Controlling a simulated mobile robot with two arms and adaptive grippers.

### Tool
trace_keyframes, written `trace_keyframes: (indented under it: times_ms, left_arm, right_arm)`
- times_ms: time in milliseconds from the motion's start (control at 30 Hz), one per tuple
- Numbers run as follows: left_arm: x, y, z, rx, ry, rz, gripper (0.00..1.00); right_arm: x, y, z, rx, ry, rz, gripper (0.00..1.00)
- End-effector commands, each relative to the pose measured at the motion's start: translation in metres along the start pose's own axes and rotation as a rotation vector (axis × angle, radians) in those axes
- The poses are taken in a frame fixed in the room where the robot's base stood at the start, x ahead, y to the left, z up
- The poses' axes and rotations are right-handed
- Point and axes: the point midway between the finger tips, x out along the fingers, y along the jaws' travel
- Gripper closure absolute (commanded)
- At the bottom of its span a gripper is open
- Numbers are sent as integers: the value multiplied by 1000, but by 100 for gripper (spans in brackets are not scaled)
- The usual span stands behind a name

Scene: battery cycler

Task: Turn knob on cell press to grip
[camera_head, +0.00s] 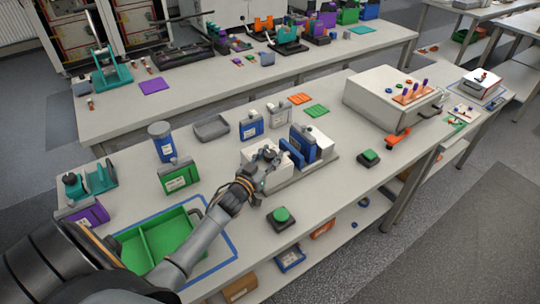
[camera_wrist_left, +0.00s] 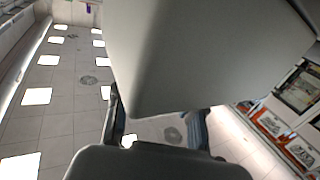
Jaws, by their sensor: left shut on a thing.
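The cell press (camera_head: 318,168) stands on the near bench, with white blocks and upright blue plates on a grey base. My left gripper (camera_head: 268,157) reaches the left white block of the press and is shut on the knob there. The knob itself is mostly hidden by the fingers in the head view. In the left wrist view, the fingers (camera_wrist_left: 158,128) stand either side of a large smooth grey shape that fills the upper middle; I cannot tell which part of the press it is. My right gripper is not in view.
A green tray (camera_head: 203,211) lies under my left arm. Green push buttons (camera_head: 281,215) (camera_head: 370,156) stand near the front edge. A white device box (camera_head: 383,92) stands to the right. Blue and green cases (camera_head: 178,177) stand to the left. The bench strip between the buttons is clear.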

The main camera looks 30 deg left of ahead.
Motion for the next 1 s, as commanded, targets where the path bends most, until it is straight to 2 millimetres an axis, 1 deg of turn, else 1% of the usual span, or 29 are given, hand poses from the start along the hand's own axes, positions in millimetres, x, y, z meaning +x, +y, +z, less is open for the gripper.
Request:
trace_keyframes:
  times_ms: [267, 467, 667, 1000]
  left_arm:
    - [0, -2, 0, 6, -2, 71, 93]
    - [0, -3, 2, 11, -4, 205, 93]
    - [0, -3, 5, 10, -3, 366, 93]
    - [1, -2, 5, 6, 0, 591, 93]
  right_arm:
    - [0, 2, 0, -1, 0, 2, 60]
    - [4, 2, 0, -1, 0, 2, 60]
    - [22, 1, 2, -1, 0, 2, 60]
    - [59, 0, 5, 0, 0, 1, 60]
